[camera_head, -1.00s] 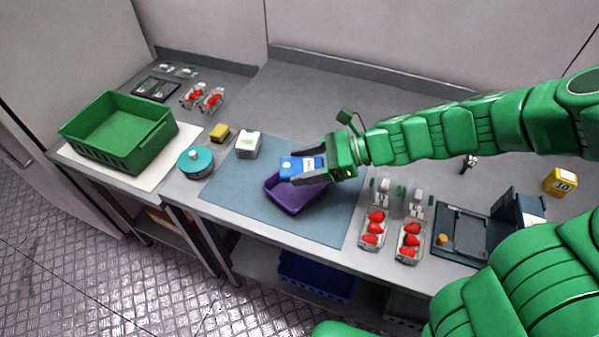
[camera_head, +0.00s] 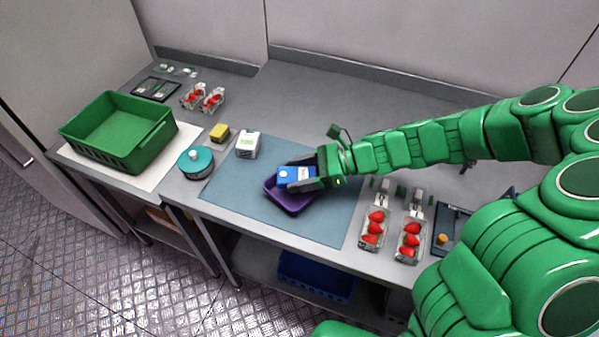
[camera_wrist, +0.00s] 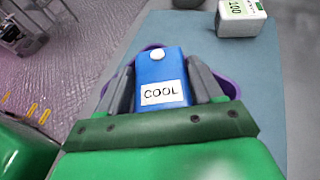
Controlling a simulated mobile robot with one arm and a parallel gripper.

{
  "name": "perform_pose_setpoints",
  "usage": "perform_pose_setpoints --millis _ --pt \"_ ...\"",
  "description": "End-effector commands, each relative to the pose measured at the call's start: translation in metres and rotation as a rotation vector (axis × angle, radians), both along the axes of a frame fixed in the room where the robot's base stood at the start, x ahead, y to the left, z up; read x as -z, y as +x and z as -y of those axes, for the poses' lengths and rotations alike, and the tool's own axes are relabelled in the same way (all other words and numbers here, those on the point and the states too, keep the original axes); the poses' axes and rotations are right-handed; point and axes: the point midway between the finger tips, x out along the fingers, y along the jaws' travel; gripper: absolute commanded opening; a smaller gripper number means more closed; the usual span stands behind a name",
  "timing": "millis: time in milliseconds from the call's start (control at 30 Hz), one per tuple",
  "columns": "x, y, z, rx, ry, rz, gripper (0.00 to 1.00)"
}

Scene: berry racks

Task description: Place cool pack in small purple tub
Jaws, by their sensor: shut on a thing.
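The cool pack (camera_head: 291,176) is a blue block with a white cap and a white label. The label reads COOL in the wrist view (camera_wrist: 160,72). My gripper (camera_head: 300,178) is shut on it, with one grey finger on each side in the wrist view (camera_wrist: 162,82). The small purple tub (camera_head: 288,203) sits on the blue-grey mat, directly below the cool pack. The pack covers much of the tub's opening, and I cannot tell whether it touches the tub. The tub's rim shows behind the fingers in the wrist view (camera_wrist: 229,88).
A white box (camera_head: 248,145) stands on the mat (camera_head: 235,185) behind the tub. A teal round container (camera_head: 195,162), a yellow block (camera_head: 219,132) and a large green crate (camera_head: 160,143) are to the left. Strawberry punnets (camera_head: 373,237) stand to the right. The mat's front is clear.

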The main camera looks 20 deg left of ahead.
Motion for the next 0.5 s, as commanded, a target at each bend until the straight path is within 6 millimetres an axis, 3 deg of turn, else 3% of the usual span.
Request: perform_pose_setpoints --millis 333,367,500 --pt "0.0022 0.0002 0.0001 0.001 0.0 0.002 0.32" --pt "0.0022 0.0002 0.0001 0.001 0.0 0.002 0.69" --pt "0.002 0.0002 0.0001 0.001 0.0 0.002 0.9"
